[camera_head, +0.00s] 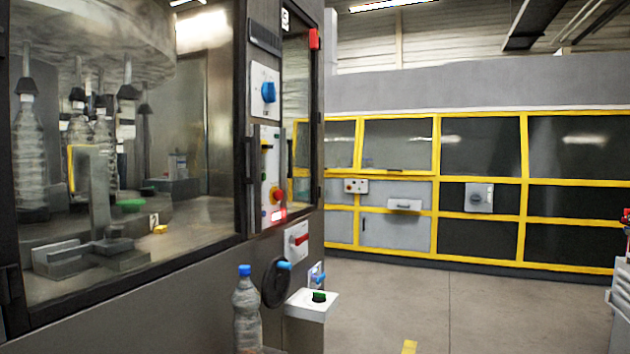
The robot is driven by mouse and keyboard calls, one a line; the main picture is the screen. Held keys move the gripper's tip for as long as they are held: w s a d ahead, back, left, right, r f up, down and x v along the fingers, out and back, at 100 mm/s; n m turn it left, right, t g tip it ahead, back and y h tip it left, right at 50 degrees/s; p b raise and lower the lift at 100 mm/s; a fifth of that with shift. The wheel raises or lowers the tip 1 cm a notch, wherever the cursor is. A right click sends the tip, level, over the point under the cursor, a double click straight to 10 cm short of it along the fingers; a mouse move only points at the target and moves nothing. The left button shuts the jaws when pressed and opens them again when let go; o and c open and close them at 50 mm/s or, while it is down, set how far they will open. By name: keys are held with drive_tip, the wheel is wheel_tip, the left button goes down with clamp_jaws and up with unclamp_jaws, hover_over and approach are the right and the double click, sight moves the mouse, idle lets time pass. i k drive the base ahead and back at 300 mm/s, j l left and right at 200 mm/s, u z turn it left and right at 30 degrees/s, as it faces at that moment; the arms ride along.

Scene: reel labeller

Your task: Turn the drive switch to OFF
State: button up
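Several switches show in the head view, and none has a label I can read, so I cannot tell which is the drive switch. A blue rotary knob (268,91) is on a white plate high on the dark machine column. A red handle switch (300,239) on a white plate is lower on the same machine. A green-topped knob (319,296) is on a white box below that. A grey rotary switch (480,197) is on the far yellow-framed machine. The switches' set positions are too small to read. My gripper is not in view.
A control panel (266,170) with a red button is below the blue knob. A black handwheel (275,283) and a blue-capped bottle (245,310) are near the lower machine front. Grey floor (400,300) is open to the right. Machinery stands at the far right edge.

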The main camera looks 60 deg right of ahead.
sight(265, 146)
drive_tip(key=z, duration=1.45)
